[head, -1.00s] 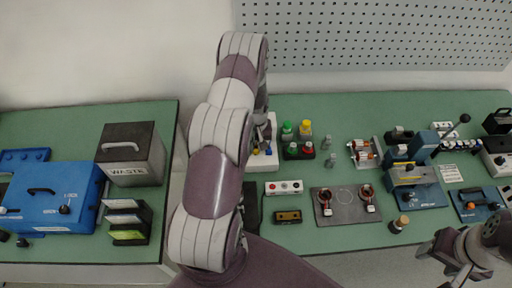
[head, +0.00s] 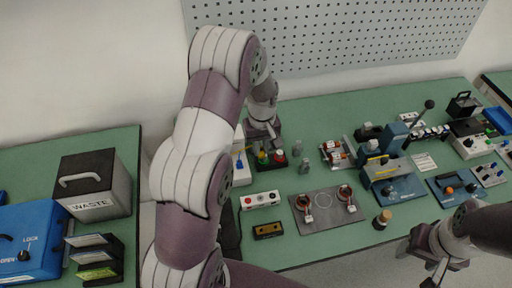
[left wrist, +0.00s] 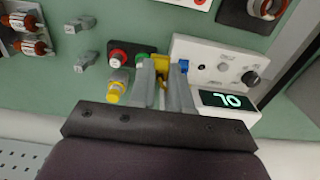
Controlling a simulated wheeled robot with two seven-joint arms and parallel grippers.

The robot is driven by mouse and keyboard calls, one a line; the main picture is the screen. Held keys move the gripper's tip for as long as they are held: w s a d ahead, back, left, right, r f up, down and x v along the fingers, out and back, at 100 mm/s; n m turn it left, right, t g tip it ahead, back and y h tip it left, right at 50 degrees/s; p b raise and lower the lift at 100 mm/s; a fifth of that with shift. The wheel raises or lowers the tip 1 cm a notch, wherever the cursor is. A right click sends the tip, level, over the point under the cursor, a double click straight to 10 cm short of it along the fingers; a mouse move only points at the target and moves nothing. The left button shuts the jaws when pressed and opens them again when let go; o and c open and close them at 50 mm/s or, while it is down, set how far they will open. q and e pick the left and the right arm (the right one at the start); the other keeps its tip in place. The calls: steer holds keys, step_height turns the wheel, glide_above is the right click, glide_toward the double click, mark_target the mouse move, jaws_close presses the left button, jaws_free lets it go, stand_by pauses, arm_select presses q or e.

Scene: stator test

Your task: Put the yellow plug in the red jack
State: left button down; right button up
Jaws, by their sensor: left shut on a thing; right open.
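My left gripper (left wrist: 163,80) is shut on the yellow plug (left wrist: 161,62). The plug shows as yellow between the fingers, at the edge of the white meter (left wrist: 205,52). I cannot tell whether it touches the meter. A blue plug (left wrist: 183,67) is beside the right finger on the meter. The red jack (left wrist: 118,57) is on a black block, left of the fingers in the left wrist view, with a green jack (left wrist: 143,54) nearer the fingers. In the head view the red jack (head: 279,155) is just below my left gripper (head: 264,145). My right gripper (head: 428,268) is open and empty at lower right.
A yellow-topped part (left wrist: 115,93) stands left of the fingers. Small grey parts (head: 304,165) stand right of the jack block. A white box with buttons (head: 260,199) and a dark plate with two coils (head: 328,208) lie in front. A waste bin (head: 92,185) stands left.

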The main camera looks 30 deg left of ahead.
arm_select(q)
steer(key=shift+r, duration=0.1)
steer(key=s+p, duration=0.1)
steer(key=s, duration=0.8)
steer(key=shift+s+d, duration=0.2)
steer(key=shift+s, duration=0.1)
steer(key=shift+f, duration=0.3)
step_height(320, 180, down, 9)
steer(key=b, duration=0.6)
steer(key=shift+f, duration=0.2)
steer(key=shift+w+f, duration=0.1)
steer(key=shift+f, duration=0.05)
